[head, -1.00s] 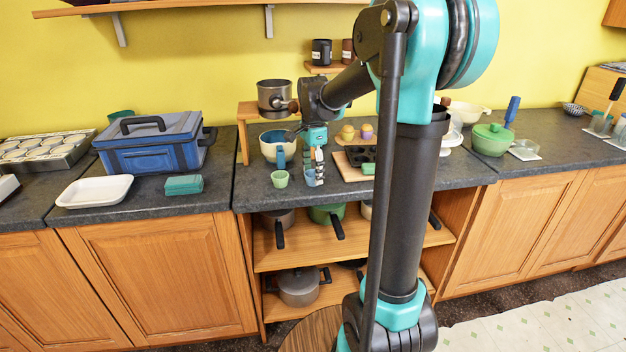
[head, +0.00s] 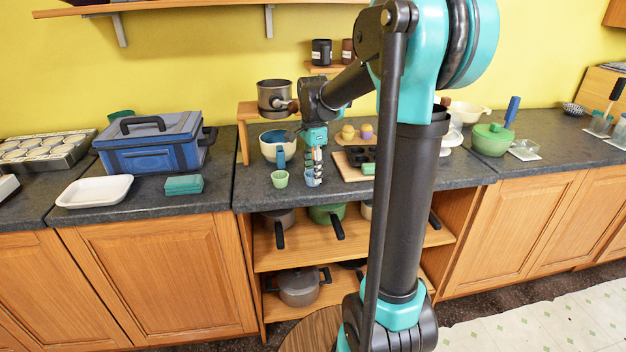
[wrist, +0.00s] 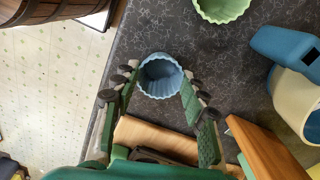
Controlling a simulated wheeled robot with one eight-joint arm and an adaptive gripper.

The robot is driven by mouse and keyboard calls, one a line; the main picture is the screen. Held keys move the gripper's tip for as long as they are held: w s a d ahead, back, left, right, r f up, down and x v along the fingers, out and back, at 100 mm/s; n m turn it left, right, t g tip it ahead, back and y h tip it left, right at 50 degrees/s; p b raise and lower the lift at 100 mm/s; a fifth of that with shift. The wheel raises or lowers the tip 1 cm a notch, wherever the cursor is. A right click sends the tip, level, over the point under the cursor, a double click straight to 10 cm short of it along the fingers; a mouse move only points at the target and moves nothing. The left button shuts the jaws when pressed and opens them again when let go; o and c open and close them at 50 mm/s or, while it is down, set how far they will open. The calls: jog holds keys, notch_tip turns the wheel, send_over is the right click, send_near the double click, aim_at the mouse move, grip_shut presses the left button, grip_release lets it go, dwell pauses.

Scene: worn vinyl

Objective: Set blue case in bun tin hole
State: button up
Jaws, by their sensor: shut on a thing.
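The blue case (head: 313,179) is a small fluted cup near the front of the counter. In the wrist view the blue case (wrist: 160,76) shows its open mouth between the fingertips. My gripper (head: 314,171) points down and is shut on the case; its fingers also show in the wrist view (wrist: 158,88). I cannot tell whether the case is clear of the counter. The dark bun tin (head: 369,152) lies to the right on a wooden board (head: 352,173), partly hidden by my arm.
A green case (head: 280,179) stands just left of the blue one. A cream pot with a blue handle (head: 279,155) stands behind it. Small cakes (head: 348,132) sit on a board behind the tin. A green thing (head: 368,169) is at the tin board's front.

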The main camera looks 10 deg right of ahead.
jog(key=shift+r, duration=0.75)
jog(key=shift+r, duration=2.35)
